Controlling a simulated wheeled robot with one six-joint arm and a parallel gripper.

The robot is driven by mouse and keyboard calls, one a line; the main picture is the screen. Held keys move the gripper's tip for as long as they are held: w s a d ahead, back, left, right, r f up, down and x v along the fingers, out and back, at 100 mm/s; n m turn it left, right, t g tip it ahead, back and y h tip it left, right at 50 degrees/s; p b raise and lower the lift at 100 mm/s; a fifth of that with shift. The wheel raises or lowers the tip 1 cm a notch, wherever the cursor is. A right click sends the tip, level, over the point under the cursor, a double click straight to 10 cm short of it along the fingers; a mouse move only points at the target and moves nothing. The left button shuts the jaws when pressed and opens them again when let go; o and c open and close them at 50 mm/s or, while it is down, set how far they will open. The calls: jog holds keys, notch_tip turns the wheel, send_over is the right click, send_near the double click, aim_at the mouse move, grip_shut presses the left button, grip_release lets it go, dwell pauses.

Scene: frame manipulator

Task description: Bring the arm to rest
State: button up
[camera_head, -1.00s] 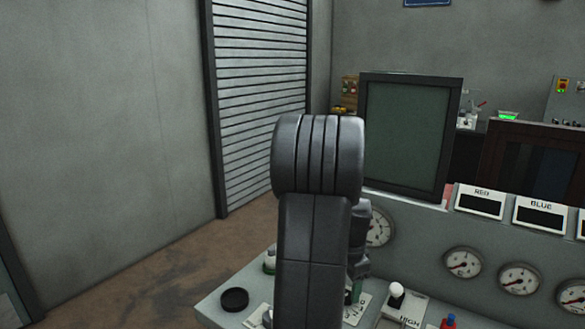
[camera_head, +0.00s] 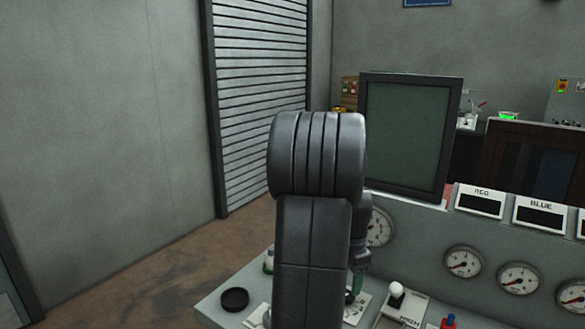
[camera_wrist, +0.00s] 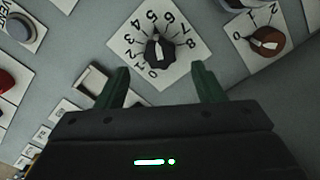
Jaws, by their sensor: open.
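My arm (camera_head: 312,230) rises in the middle of the head view and hides part of the console. My gripper (camera_wrist: 160,85) shows in the wrist view, with its two green fingers apart and nothing between them. It points at the console panel, just below a dark rotary knob (camera_wrist: 158,52) on a white numbered dial plate. The fingertips appear clear of the knob. In the head view my gripper is mostly hidden behind the arm.
The console (camera_head: 225,312) fills the lower right, with gauges (camera_head: 463,262), a white-knobbed lever (camera_head: 396,290) and a blue-red button (camera_head: 449,322). A dark screen (camera_head: 408,135) stands behind. A brown knob (camera_wrist: 266,40) is at the wrist view's upper right. The floor at left is clear.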

notch_tip(320, 180, down, 6)
jog(key=shift+r, duration=0.25)
jog(key=shift+r+n, duration=0.2)
jog(key=shift+n, duration=0.3)
jog(key=n, duration=0.4)
jog(key=shift+p, duration=0.3)
jog(key=n, duration=0.6)
jog(key=shift+p, duration=0.35)
jog(key=n+p, duration=0.1)
jog(key=n, duration=0.4)
jog(key=shift+n, duration=0.3)
jog(key=n+p, duration=0.1)
jog(key=n, duration=0.4)
jog(key=shift+r, duration=0.15)
